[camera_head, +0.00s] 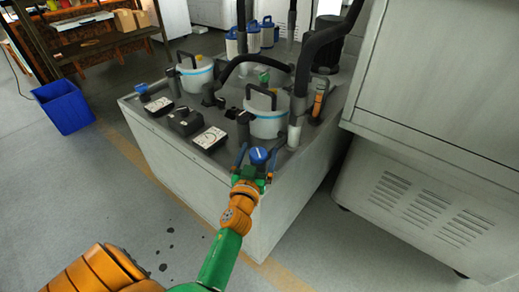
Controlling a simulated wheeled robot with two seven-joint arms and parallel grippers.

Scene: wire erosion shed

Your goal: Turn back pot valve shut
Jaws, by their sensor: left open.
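A grey tank unit (215,185) carries two white pots with black handles. One pot (266,122) stands near the middle and the other (194,78) farther back left. A blue round valve knob (259,156) sits at the near corner of the tank top, by the nearer pot. Another blue valve knob (142,89) is at the left edge, by the farther pot. My left gripper (256,160) is open, with its fingers on either side of the near knob; I cannot tell whether they touch it. The knob's lower part is hidden by the gripper. My right gripper is not in view.
Dial gauges (210,137) and a black box (186,122) lie along the tank's front left. Thick black hoses (306,70) rise behind the pots. A grey machine cabinet (430,180) stands close at right. A blue bin (64,106) stands on open floor at left.

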